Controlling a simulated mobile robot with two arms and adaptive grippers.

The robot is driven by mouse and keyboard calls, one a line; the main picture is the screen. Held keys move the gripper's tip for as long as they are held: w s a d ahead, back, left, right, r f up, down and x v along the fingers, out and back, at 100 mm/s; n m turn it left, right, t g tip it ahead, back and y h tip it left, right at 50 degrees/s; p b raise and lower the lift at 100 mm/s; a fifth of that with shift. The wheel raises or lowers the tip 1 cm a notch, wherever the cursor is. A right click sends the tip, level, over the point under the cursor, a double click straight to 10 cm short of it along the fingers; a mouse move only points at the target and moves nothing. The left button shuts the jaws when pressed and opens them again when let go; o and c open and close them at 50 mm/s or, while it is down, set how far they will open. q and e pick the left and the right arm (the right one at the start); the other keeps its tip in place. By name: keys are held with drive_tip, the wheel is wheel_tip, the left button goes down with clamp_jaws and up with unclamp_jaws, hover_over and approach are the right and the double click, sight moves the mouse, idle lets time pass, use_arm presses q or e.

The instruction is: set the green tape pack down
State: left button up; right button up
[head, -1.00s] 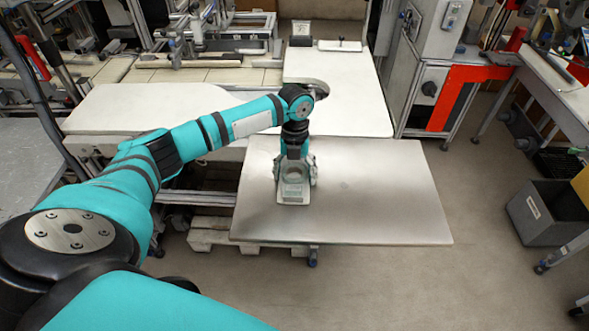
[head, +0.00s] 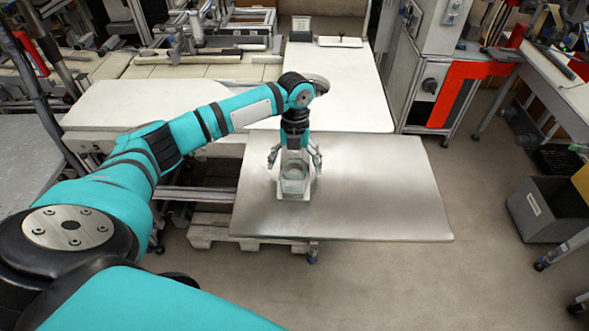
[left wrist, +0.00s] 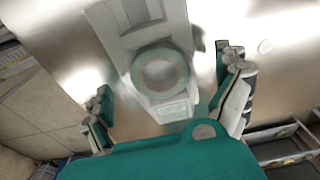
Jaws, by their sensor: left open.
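The green tape pack (left wrist: 182,72) is a pale green ring lying flat on a light grey holder (left wrist: 125,30) in the left wrist view. In the head view the tape pack (head: 294,184) looks pale and sits on the holder, on the metal table (head: 375,190). My left gripper (head: 295,163) is open above it, with its fingers spread to both sides. In the left wrist view, the open fingers of the left gripper (left wrist: 163,78) are clear of the ring, with gaps on either side. My right gripper is not in view.
The metal table is bare to the right of the holder. White worktops (head: 345,95) adjoin it behind. A grey bin (head: 548,212) stands on the floor at the right, and a wooden pallet (head: 208,232) lies under the table.

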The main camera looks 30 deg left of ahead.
sight(295, 165)
use_arm(q)
wheel_tip(295, 165, up, 10)
drive_tip(key=b, duration=0.2)
drive_tip(key=shift+w+a+r, duration=0.15)
drive_tip(key=shift+w+a, duration=0.1)
drive_tip(key=shift+w, duration=0.2)
